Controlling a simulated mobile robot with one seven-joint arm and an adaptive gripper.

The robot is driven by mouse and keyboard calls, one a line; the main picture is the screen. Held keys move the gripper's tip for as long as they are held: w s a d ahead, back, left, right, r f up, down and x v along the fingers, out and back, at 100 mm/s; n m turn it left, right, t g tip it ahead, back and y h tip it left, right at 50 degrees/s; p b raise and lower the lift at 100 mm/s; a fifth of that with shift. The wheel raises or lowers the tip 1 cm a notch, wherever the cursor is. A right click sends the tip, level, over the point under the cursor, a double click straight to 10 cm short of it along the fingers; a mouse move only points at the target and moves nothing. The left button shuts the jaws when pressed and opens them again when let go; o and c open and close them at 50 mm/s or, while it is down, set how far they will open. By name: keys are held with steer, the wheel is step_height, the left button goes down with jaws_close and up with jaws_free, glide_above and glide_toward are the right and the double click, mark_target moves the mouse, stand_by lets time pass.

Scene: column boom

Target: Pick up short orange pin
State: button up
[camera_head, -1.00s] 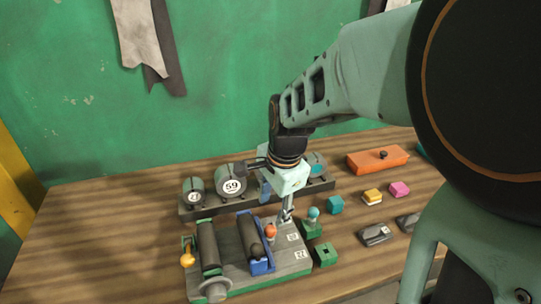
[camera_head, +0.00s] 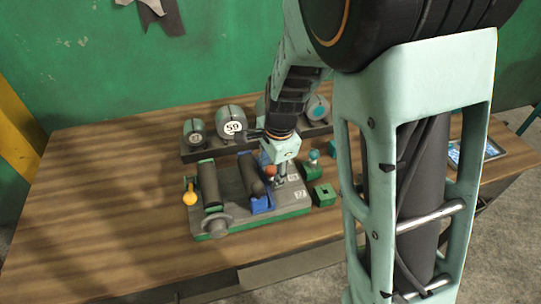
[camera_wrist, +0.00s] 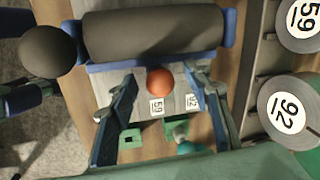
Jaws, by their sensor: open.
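The short orange pin shows its round orange-red head (camera_wrist: 160,80) in the wrist view. It stands on the grey plate of the roller fixture, beside a dark roller in a blue holder. In the head view its head (camera_head: 270,171) is just left of my gripper (camera_head: 279,180). In the wrist view my gripper (camera_wrist: 161,73) is open, with one finger on each side of the orange head and a gap to both. The pin's shaft is hidden under its head.
The fixture (camera_head: 234,221) has two dark rollers and a yellow knob (camera_head: 189,197) at left. Numbered drums (camera_head: 229,121) stand behind. A teal-topped pin (camera_head: 314,156) and a green socket block (camera_head: 324,195) are close to the right. The wooden table (camera_head: 80,220) is clear at left.

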steer(key=shift+f, duration=0.4)
jaws_close()
steer(key=shift+w+r, duration=0.1)
steer(key=shift+r, duration=0.1)
